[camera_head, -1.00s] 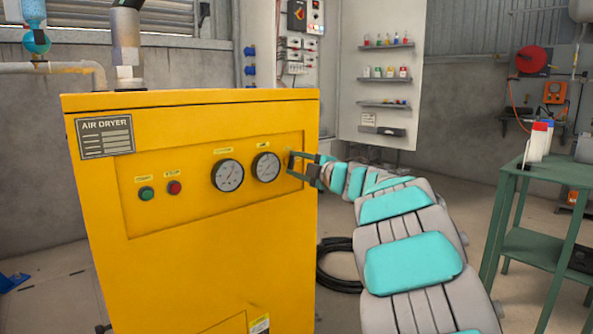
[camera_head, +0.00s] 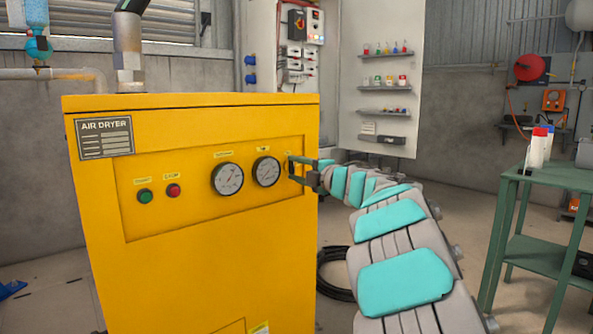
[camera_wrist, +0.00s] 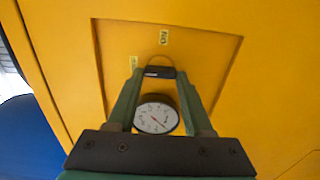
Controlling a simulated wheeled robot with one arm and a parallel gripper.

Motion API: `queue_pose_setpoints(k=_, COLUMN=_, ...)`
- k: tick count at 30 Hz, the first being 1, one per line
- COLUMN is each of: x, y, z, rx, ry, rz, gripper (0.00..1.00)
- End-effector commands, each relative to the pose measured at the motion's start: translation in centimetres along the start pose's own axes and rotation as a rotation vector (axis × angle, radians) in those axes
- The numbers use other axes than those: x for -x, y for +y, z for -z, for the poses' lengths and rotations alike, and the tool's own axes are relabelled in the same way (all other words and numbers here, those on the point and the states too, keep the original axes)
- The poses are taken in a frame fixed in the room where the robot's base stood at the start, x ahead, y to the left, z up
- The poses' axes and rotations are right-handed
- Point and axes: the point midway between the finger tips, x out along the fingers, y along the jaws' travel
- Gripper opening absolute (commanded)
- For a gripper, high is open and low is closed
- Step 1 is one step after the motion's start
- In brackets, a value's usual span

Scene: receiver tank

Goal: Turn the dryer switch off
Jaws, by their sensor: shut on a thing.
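The yellow air dryer (camera_head: 190,280) stands at the left, its recessed front panel (camera_head: 200,215) facing me. A small black switch (camera_wrist: 160,72) shows in the wrist view, between my fingertips at the panel. In the head view my gripper (camera_head: 291,167) is at the right end of the panel, just right of the second gauge (camera_head: 266,171), and its fingers largely hide the switch. My gripper also shows in the wrist view (camera_wrist: 159,74), with one green finger on each side of the switch, shut on it. Which way the switch points is not clear.
A green start button (camera_head: 145,196), a red stop button (camera_head: 173,191) and another gauge (camera_head: 227,178) are further left on the panel. A green table (camera_head: 545,185) with bottles stands at the right. A black hose coil (camera_head: 335,275) lies on the floor beside the dryer.

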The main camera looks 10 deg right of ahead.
Motion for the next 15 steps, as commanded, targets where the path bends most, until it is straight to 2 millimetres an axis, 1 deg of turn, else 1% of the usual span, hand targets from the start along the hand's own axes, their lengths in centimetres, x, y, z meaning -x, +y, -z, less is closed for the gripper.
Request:
queue_pose_setpoints(k=1, x=-0.03, y=-0.19, z=0.05, rx=0.001, ry=0.001, rz=0.004, gripper=0.00)
queue_pose_setpoints(k=2, x=-0.03, y=-0.19, z=0.05, rx=0.001, ry=0.001, rz=0.004, gripper=0.52)
queue_pose_setpoints(k=3, x=-0.03, y=-0.21, z=0.04, rx=0.001, ry=0.001, rz=0.004, gripper=0.57)
queue_pose_setpoints(k=5, x=-0.03, y=-0.18, z=0.04, rx=0.001, ry=0.001, rz=0.003, gripper=0.64)
queue_pose_setpoints(k=15, x=0.21, y=-0.05, z=0.00, rx=0.000, ry=0.000, rz=0.001, gripper=0.64)
